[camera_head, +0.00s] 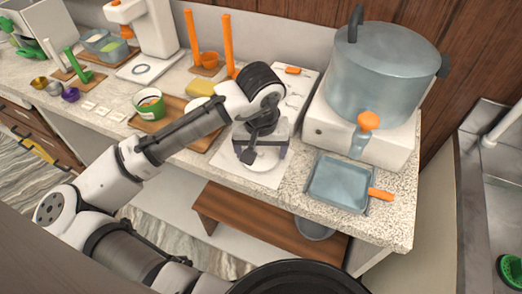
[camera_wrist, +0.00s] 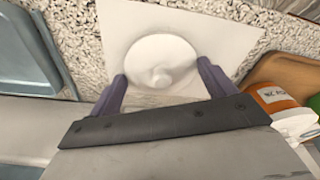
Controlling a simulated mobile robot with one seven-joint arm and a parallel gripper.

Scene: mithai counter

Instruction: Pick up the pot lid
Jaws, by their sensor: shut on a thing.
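A round white lid (camera_wrist: 160,55) with a small knob in its middle is over a white square sheet (camera_wrist: 115,25) in the wrist view. My gripper (camera_wrist: 161,74) has its two purple fingers on opposite sides of the lid's edge, shut on it. In the head view, the lid (camera_head: 262,163) shows low under my gripper (camera_head: 262,153), partly hidden by it. The lid looks level and at or very near the sheet; I cannot tell whether it is lifted clear.
A large steel pot (camera_head: 375,85) on a white base stands right of my gripper. A blue-grey square pan (camera_head: 338,182) lies in front of it. The counter's front edge is close.

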